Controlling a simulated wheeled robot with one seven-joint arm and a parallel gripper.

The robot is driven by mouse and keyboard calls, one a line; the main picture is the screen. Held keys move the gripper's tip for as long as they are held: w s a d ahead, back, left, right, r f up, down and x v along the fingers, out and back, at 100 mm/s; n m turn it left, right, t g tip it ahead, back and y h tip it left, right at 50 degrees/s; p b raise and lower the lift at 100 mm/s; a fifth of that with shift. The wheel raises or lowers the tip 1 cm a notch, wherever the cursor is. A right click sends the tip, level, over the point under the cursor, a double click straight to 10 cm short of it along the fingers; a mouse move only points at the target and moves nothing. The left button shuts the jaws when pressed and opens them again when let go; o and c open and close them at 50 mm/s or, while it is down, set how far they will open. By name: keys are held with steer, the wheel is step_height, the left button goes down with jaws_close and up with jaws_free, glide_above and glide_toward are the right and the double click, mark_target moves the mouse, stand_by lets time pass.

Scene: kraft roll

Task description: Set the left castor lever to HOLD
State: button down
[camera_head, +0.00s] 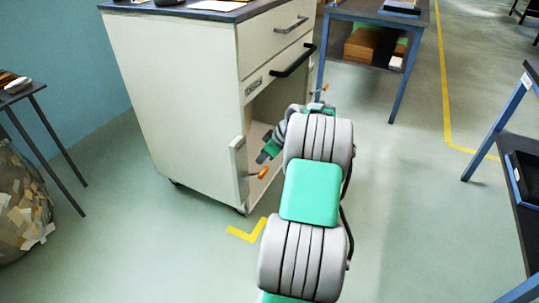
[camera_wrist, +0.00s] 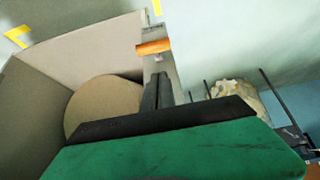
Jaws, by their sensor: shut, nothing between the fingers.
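The left castor lever (camera_head: 258,174) sticks out low at the front left corner of the cabinet, with an orange grip. In the wrist view its orange grip (camera_wrist: 153,47) lies just beyond my fingertips. I cannot read any HOLD mark or tell the lever's setting. My gripper (camera_head: 262,157) is shut and empty, close above the lever in the head view. In the wrist view my dark fingers (camera_wrist: 160,82) point towards the orange grip; I cannot tell whether they touch it.
The cream cabinet (camera_head: 180,95) has an open lower bay, with a round brown roll end (camera_wrist: 105,106) inside. A second orange grip (camera_head: 325,87) shows at its right side. Blue-legged tables (camera_head: 372,18) stand behind and right.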

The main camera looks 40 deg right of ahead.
mark_target(265, 173)
steer(key=f, duration=0.1)
steer(key=s+f+b, duration=0.1)
steer(key=f, duration=0.1)
steer(key=shift+d+f, duration=0.2)
